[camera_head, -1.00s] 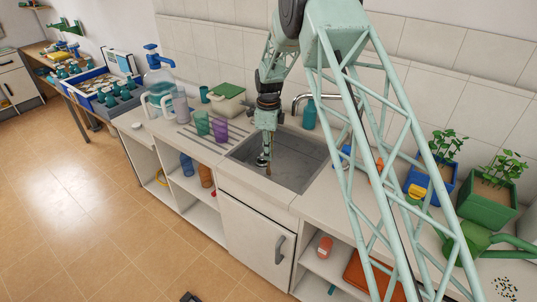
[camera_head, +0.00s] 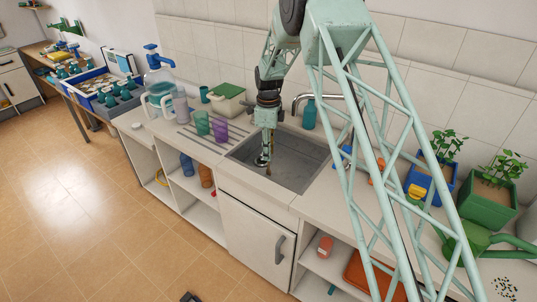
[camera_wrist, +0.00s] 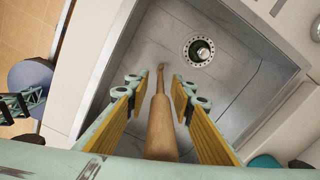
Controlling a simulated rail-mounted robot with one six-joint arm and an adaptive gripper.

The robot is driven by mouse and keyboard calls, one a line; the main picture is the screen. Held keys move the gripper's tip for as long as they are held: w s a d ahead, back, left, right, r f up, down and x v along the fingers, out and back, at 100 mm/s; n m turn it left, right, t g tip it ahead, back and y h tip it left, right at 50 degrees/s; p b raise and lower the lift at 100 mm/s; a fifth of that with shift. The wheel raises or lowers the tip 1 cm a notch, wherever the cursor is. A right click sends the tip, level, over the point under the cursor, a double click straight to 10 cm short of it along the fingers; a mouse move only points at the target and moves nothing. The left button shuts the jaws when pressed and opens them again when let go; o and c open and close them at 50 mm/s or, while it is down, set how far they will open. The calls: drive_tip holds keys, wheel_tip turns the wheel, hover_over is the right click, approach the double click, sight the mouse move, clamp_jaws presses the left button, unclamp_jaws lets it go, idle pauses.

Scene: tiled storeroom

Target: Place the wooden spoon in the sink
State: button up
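The grey metal sink (camera_head: 297,160) is set in the counter; its basin and drain also show in the wrist view (camera_wrist: 228,92). My gripper (camera_head: 265,160) points down over the left part of the basin. The wooden spoon (camera_wrist: 162,125) stands lengthwise between the two yellow-padded fingers, its thick end near the camera and its thin end pointing toward the sink floor. A gap shows between the spoon and each finger, so the gripper (camera_wrist: 155,88) looks open around it. Whether the lower end touches the sink floor cannot be told.
A curved tap (camera_head: 305,98) and a teal cup (camera_head: 309,115) stand behind the sink. Potted plants (camera_head: 487,205) stand on the right counter.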

wheel_tip(320, 180, up, 11)
drive_tip(key=shift+f+p, duration=0.1)
drive_tip(key=shift+p, duration=0.2)
idle(0.7)
